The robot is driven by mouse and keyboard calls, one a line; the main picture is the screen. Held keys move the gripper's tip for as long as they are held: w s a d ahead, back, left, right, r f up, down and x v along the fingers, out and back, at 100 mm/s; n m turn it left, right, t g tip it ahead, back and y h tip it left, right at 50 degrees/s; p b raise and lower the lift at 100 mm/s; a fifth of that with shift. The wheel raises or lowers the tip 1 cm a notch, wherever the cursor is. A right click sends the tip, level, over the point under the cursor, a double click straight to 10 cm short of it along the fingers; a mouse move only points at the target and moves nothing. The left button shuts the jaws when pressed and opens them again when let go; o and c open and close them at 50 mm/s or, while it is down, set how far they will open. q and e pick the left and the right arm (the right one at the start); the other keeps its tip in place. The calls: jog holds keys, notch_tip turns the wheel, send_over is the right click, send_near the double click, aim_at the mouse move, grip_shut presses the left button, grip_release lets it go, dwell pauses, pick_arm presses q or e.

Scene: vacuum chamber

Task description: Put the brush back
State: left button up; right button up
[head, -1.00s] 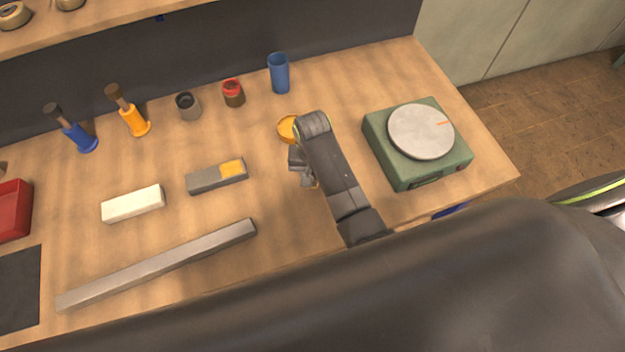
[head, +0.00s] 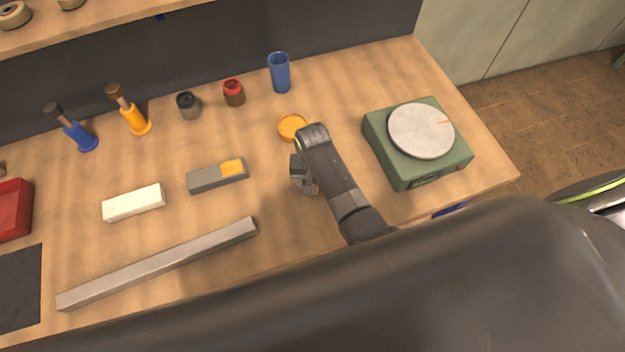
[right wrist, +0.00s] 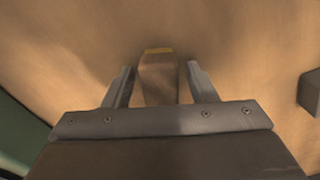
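My right gripper (head: 303,176) is low over the middle of the bench, left of the green scale. In the right wrist view its two fingers (right wrist: 158,88) stand apart on either side of a brown, narrow thing (right wrist: 158,78) with a yellow edge at its far end. Slim gaps seem to show on both sides of it. It may be the brush, but I cannot tell for sure; the gripper and arm mostly hide it in the head view. Two dark-handled tools stand at the back left, one blue (head: 78,135) and one orange (head: 134,121). My left gripper is out of view.
The green scale (head: 437,170) stands right of my arm. An orange dish (head: 291,127) lies just behind the gripper, with a blue cup (head: 280,74) farther back. A grey block with a yellow patch (head: 206,179), a white block (head: 133,203) and a long grey bar (head: 160,264) lie left.

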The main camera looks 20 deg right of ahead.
notch_tip(320, 180, up, 12)
jog(key=shift+r+b, duration=0.2)
jog(key=shift+b, duration=0.1)
dwell(0.4)
jog(key=shift+w, duration=0.1)
dwell(0.3)
